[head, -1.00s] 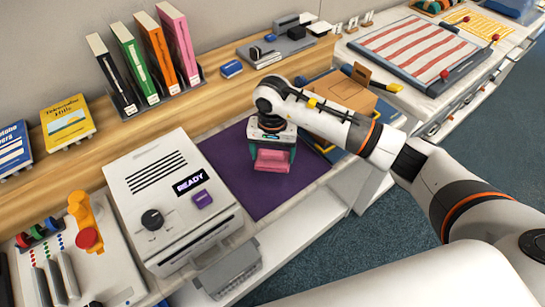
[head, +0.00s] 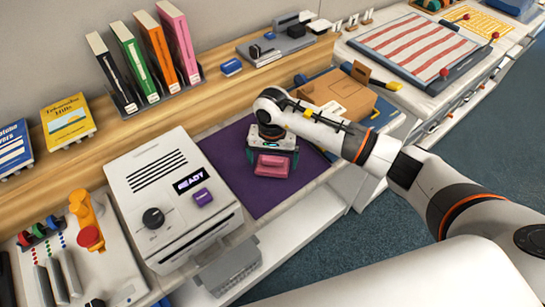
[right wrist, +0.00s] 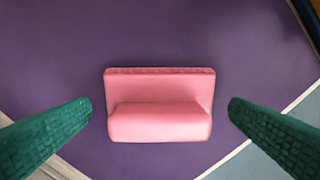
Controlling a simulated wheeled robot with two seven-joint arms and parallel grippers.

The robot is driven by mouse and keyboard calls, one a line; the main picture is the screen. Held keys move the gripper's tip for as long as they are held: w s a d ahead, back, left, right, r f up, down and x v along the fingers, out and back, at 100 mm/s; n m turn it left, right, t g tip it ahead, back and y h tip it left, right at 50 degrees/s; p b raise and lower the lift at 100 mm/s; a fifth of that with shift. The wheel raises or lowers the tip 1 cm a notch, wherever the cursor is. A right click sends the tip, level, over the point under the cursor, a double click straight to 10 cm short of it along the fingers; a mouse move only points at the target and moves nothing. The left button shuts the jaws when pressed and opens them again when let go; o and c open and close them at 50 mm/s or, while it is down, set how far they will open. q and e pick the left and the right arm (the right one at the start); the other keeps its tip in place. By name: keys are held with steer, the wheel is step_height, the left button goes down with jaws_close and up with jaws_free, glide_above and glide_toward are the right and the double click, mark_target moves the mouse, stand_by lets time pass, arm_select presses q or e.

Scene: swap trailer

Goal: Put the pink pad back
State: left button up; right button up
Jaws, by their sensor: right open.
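The pink pad (head: 272,165) lies on the purple mat (head: 235,175) in the head view. In the right wrist view the pad (right wrist: 160,105) is a pink block with a raised ridge, lying flat on the purple mat (right wrist: 50,65). My right gripper (head: 274,160) is over the pad, with its green fingers (right wrist: 160,115) spread to either side and a gap between each finger and the pad. My left gripper is not in view.
A white machine reading READY (head: 170,190) stands left of the mat. Upright binders (head: 150,65) and a blue eraser-like block (head: 231,67) sit on the wooden shelf behind.

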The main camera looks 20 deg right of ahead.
mark_target(272, 158)
steer(key=shift+w+r+b, duration=0.1)
steer(key=shift+r+b, duration=0.2)
steer(key=shift+r, duration=0.15)
step_height(272, 158, up, 11)
steer(key=b, duration=0.2)
steer(key=shift+r, duration=0.15)
